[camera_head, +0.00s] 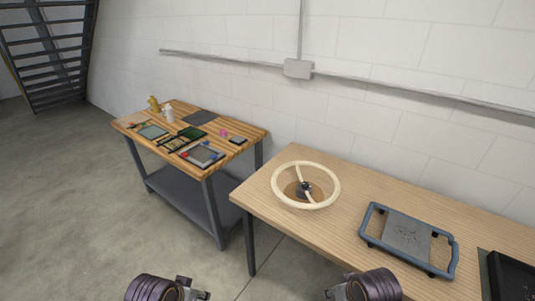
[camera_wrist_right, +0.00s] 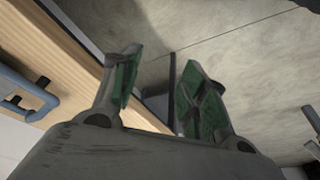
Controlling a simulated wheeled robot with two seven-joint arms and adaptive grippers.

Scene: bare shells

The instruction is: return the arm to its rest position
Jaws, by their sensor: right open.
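My right gripper (camera_wrist_right: 160,65) is open and empty in the right wrist view, its two green-padded fingers apart with the concrete floor behind them. In the head view my right gripper (camera_head: 335,291) is low at the bottom edge, in front of the light wooden table (camera_head: 340,227). My left gripper (camera_head: 195,292) is also at the bottom edge, left of it; its fingers are too small and cut off to judge. Neither gripper is touching the table in the head view.
A workbench (camera_head: 245,128) with several small items stands farther left. Open concrete floor (camera_head: 75,200) lies at left.

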